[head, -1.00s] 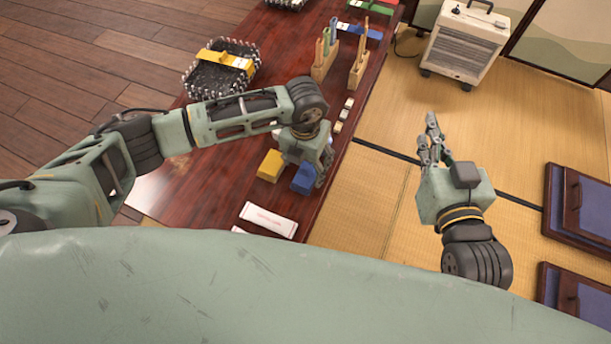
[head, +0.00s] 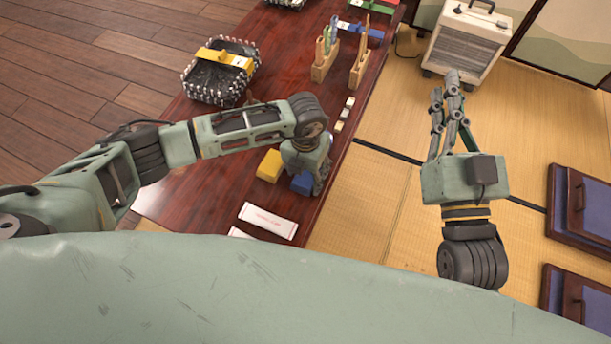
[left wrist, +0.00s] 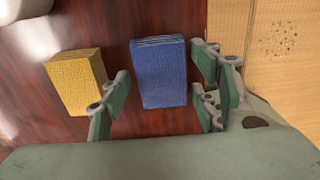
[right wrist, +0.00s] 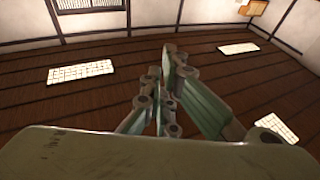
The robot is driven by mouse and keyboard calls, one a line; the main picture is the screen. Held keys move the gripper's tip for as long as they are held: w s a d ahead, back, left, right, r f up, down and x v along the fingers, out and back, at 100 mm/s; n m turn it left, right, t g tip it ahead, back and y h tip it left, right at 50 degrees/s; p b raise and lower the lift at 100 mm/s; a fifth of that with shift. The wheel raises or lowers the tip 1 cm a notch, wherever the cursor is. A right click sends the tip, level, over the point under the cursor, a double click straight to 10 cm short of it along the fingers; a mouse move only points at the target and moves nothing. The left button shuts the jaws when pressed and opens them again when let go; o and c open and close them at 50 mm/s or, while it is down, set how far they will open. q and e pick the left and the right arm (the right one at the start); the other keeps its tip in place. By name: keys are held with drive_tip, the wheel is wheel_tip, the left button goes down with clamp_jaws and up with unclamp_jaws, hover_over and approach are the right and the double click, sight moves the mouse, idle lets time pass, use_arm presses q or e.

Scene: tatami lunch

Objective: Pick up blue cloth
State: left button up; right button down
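The folded blue cloth (head: 302,183) lies on the dark wooden table, partly hidden under my left gripper (head: 316,188) in the head view. In the left wrist view the blue cloth (left wrist: 161,72) lies between the spread fingers of my left gripper (left wrist: 165,100), with gaps to the fingers. This gripper is open and holds nothing. My right gripper (head: 451,98) is raised above the tatami on the right. Its fingers also show in the right wrist view (right wrist: 172,95), close together with nothing seen between them, but how far they are shut is unclear.
A folded yellow cloth (head: 270,166) lies beside the blue one, left of it. White packets (head: 268,220) lie on the table's near part. Wooden holders (head: 324,66), small blocks (head: 344,114) and a black studded tray (head: 215,83) stand farther back. A heater (head: 467,42) stands on the tatami.

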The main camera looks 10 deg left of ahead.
sight(310, 175)
use_arm(q)
drive_tip(key=c, duration=0.8)
drive_tip(key=shift+o, duration=0.2)
drive_tip(key=shift+r, duration=0.15)
